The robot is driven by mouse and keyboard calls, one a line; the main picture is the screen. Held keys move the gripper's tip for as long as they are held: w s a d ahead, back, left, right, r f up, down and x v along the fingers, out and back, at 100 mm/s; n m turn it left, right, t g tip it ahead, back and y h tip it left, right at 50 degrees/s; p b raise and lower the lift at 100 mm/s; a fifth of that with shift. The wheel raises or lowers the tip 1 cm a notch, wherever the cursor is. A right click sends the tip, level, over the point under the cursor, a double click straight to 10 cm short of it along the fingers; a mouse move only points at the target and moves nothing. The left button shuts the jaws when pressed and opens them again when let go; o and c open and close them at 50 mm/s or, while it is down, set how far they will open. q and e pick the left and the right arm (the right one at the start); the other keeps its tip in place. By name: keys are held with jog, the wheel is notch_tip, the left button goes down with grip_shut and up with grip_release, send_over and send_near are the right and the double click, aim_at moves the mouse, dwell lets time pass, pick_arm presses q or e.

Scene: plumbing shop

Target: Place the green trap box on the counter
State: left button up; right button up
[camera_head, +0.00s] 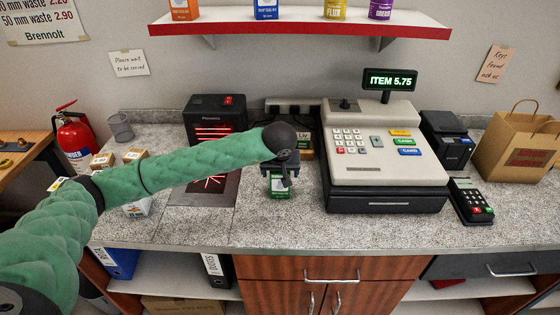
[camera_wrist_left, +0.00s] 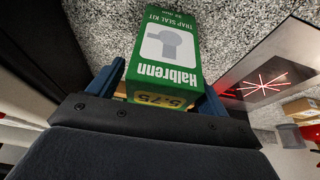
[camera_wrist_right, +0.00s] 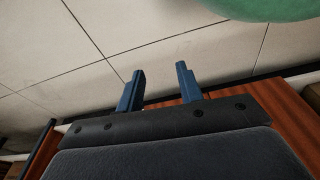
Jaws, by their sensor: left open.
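The green trap box (camera_head: 280,187) is at the counter (camera_head: 255,228), between the scanner plate and the cash register. It is a green and white carton with a yellow price strip, and it also shows in the left wrist view (camera_wrist_left: 170,45). My left gripper (camera_head: 282,178) is directly over it, open, with one blue finger on each side of the box. I cannot tell whether the fingers touch it. The gripper hides part of the box in the head view. My right gripper (camera_wrist_right: 160,85) is open and empty, in the right wrist view, with floor and wood cabinet beyond it.
The cash register (camera_head: 383,150) stands close to the right of the box. A card reader (camera_head: 470,200) and a paper bag (camera_head: 520,140) are farther right. The front counter strip is clear.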

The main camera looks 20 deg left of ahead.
pick_arm(q)
jog(key=shift+r, duration=0.3)
jog(key=shift+s+d+r+b, duration=0.1)
jog(key=shift+s+r+b, duration=0.1)
jog(key=shift+r+b, duration=0.1)
jog(key=shift+s+d+r+b, duration=0.1)
jog(key=shift+s+r+b, duration=0.2)
jog(key=shift+r, duration=0.35)
jog(key=a+b+v, duration=0.1)
jog(key=b+v, duration=0.2)
jog(key=v, duration=0.6)
jog(key=shift+d+r, duration=0.2)
jog(key=shift+d, duration=0.3)
pick_arm(e)
notch_tip(320, 180, up, 9)
jog(key=w+a, duration=0.2)
jog(key=a, duration=0.1)
jog(key=shift+w+g, duration=0.15)
jog(key=shift+g, duration=0.15)
pick_arm(q)
jog(key=shift+s, duration=0.1)
pick_arm(e)
jog(key=shift+f, duration=0.1)
